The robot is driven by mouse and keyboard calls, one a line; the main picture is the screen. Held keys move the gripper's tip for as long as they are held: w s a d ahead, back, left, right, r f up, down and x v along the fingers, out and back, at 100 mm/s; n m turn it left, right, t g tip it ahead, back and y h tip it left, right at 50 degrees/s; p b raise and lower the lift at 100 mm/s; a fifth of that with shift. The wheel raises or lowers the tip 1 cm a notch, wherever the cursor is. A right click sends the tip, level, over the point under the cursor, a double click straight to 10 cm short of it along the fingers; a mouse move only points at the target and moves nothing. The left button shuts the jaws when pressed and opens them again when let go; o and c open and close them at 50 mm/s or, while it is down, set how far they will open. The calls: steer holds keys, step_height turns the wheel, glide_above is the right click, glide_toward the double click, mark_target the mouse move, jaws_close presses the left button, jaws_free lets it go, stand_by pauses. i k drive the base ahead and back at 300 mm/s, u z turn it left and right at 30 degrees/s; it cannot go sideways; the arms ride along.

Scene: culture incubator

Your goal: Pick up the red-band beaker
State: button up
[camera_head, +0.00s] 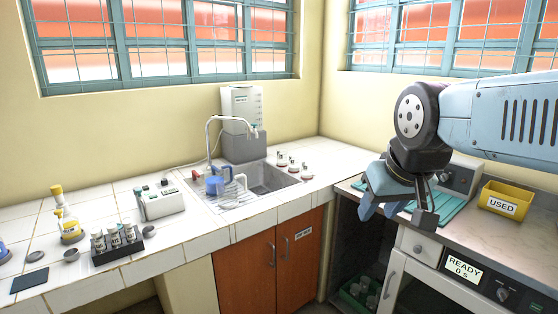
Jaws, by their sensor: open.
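I cannot make out a red-band beaker for certain. Several small pieces of glassware (292,166) with reddish bases stand on the tiled counter at the back right of the sink, too small to tell their kind. My gripper (396,213) is at the right, pointing down with its jaws apart. It appears in front of the right-hand bench and a teal mat (447,207). I see nothing held between the jaws. My arm and gripper hide part of that bench.
A sink (272,178) with a tall faucet and a blue jug (214,184) is in the middle. A yellow USED bin (505,199) sits on the right bench, above a unit reading READY (464,268). A black rack (118,247) of bottles stands at left.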

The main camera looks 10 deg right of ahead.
mark_target(281, 153)
steer(key=z, duration=0.15)
steer(key=k, duration=0.5)
steer(key=z, duration=1.4)
steer(key=i, duration=1.2)
steer(key=u, duration=1.95)
steer(key=i, duration=0.55)
steer(key=u, duration=0.05)
